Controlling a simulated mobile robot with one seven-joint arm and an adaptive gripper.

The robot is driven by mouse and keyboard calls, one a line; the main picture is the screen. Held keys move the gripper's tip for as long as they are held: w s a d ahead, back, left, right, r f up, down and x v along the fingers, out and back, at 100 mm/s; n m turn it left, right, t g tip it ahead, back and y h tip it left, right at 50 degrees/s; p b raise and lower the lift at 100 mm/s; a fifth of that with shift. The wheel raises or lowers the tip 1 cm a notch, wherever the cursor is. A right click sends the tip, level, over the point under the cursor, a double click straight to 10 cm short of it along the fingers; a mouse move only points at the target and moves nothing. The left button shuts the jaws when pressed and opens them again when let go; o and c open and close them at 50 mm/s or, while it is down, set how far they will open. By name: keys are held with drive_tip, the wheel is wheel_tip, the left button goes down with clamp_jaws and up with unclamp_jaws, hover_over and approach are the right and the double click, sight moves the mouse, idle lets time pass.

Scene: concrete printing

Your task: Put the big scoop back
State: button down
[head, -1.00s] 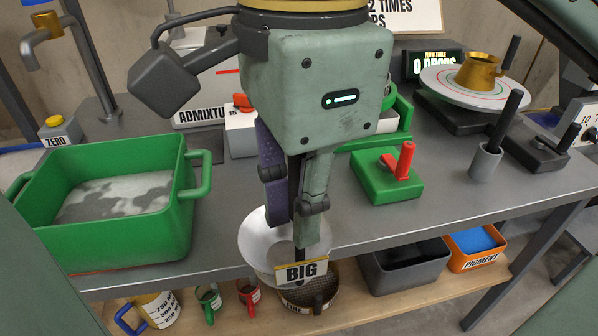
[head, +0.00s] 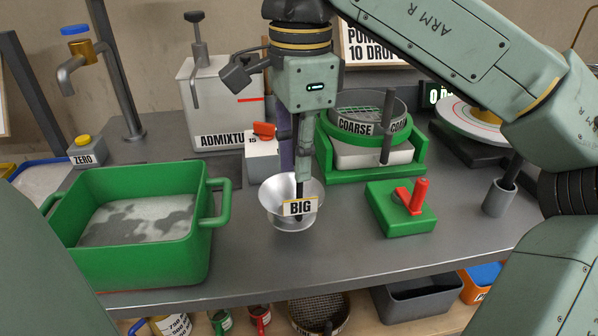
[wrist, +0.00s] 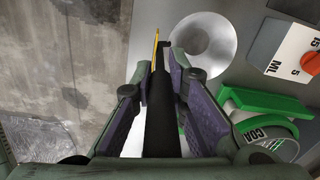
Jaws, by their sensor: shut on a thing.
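The big scoop (head: 277,193) is a silver bowl with a dark upright handle and a tag reading BIG. My gripper (head: 303,168) is shut on the handle from above. In the head view the bowl appears over the grey bench between the green tub and the green switch box; I cannot tell whether it touches the bench. In the wrist view the black handle runs between the purple-padded fingers (wrist: 163,110), and the silver bowl (wrist: 208,40) shows beyond them.
A green tub (head: 150,245) with grey powder is at left. A green box with a red lever (head: 402,215) is at right. Behind stand the admixture dispenser (head: 215,95) and a COARSE sieve (head: 350,108) on a green stand. A grey holder cup (head: 497,200) holds a dark stick. Bins sit on the shelf below.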

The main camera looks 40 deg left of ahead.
drive_tip(key=shift+s+f, duration=0.1)
drive_tip(key=shift+f, duration=1.7)
drive_tip(key=shift+f, duration=0.15)
drive_tip(key=c, duration=1.6)
unclamp_jaws()
wheel_tip(320, 180, up, 13)
drive_tip(key=p, duration=0.3)
drive_tip(key=shift+d+f, duration=0.1)
drive_tip(key=shift+f, duration=0.1)
